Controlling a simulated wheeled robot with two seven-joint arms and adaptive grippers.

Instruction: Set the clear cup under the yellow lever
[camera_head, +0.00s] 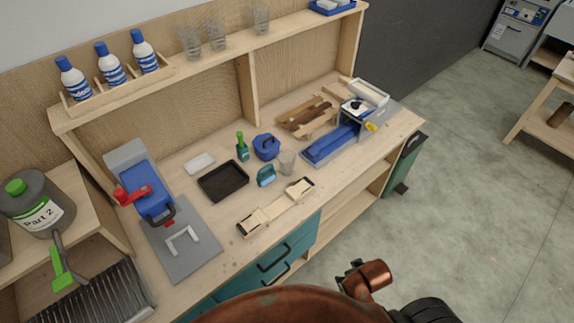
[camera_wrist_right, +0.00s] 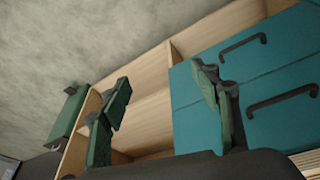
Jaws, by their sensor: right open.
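A clear cup (camera_head: 287,161) stands upright on the workbench, beside a small teal item. A small yellow lever (camera_head: 371,126) sticks out at the front of a blue and grey device at the bench's right end. The cup stands to the left of this device, apart from it. Several more clear cups (camera_head: 216,36) stand on the upper shelf. My right gripper (camera_wrist_right: 160,76) shows in the right wrist view with its green fingers spread apart, nothing between them. It faces the teal drawers and open lower shelves. My left gripper is not in view.
On the workbench (camera_head: 222,226) are a black tray (camera_head: 223,181), a blue pot (camera_head: 266,147), a green bottle (camera_head: 242,148), a beige strap-like piece (camera_head: 276,208) and a blue press with a red handle (camera_head: 148,190). Teal drawers (camera_wrist_right: 245,70) fill part of the bench front.

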